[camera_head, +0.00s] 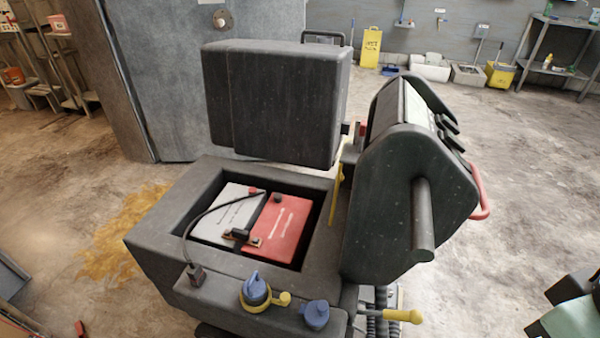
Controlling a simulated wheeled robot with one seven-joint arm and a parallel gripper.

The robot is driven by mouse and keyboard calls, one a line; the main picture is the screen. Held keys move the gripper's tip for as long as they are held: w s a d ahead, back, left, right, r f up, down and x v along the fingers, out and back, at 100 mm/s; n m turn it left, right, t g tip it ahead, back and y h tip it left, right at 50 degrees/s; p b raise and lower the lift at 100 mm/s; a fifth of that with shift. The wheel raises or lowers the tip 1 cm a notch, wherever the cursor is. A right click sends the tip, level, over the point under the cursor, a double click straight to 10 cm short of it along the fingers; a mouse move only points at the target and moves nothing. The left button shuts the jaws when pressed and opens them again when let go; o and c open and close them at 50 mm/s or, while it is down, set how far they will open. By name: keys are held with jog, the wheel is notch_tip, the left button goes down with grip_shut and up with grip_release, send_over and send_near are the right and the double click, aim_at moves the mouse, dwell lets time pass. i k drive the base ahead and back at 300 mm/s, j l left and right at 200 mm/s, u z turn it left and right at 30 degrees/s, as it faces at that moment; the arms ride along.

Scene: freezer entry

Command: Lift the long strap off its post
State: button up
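An open battery bay in a dark grey floor machine (160,235) holds a pale grey battery (226,212) and a red battery (284,222) side by side. A long black cable-like strap (211,208) arcs over the pale battery. Its far end lies near the posts at the back, beside a small red cap (252,191). Its near end runs to a dark connector (196,274) on the bay's front rim. A short black link (240,235) with brassy ends joins the batteries near the front. Whether the long strap sits fully on a post is too small to tell. My gripper is not in view.
A raised dark cover (275,100) stands behind the bay. A large tilted housing (400,200) with a protruding bar (423,220) bounds its right side. Blue caps (255,288) sit on the front ledge. A dark, partly cropped object (570,310) is at lower right.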

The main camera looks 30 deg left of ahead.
aim_at(239, 234)
jog(key=j, duration=0.45)
jog(key=i+j+u, duration=0.15)
jog(key=j, duration=0.75)
jog(key=i+j+u, duration=0.15)
jog(key=j, duration=0.25)
jog(key=i+j, duration=0.1)
jog(key=j, duration=0.35)
jog(key=k+u, duration=0.05)
